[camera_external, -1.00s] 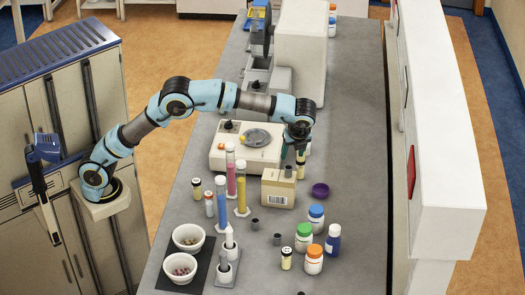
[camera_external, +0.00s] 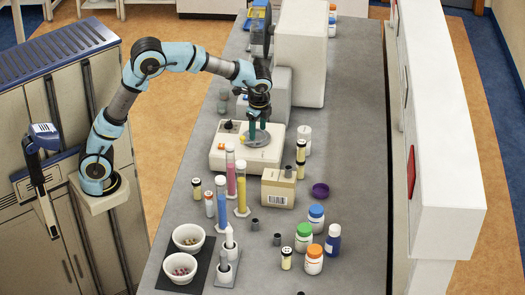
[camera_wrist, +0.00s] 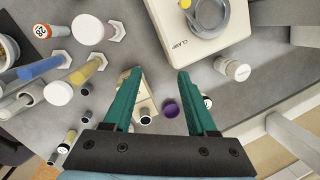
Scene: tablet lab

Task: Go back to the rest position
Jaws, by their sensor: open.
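A black-capped vial (camera_external: 301,152) stands just behind the right side of the tan box (camera_external: 278,200), clear of my gripper. In the wrist view my fingers partly hide the box (camera_wrist: 147,103). How high my gripper is above the device is hard to tell.
Tall coloured cylinders (camera_external: 241,190) stand left of the box. Several capped bottles (camera_external: 304,235) and a purple cap (camera_external: 320,190) are to its right. Two white bowls (camera_external: 188,238) sit at the front left. A large white machine (camera_external: 300,60) stands behind.

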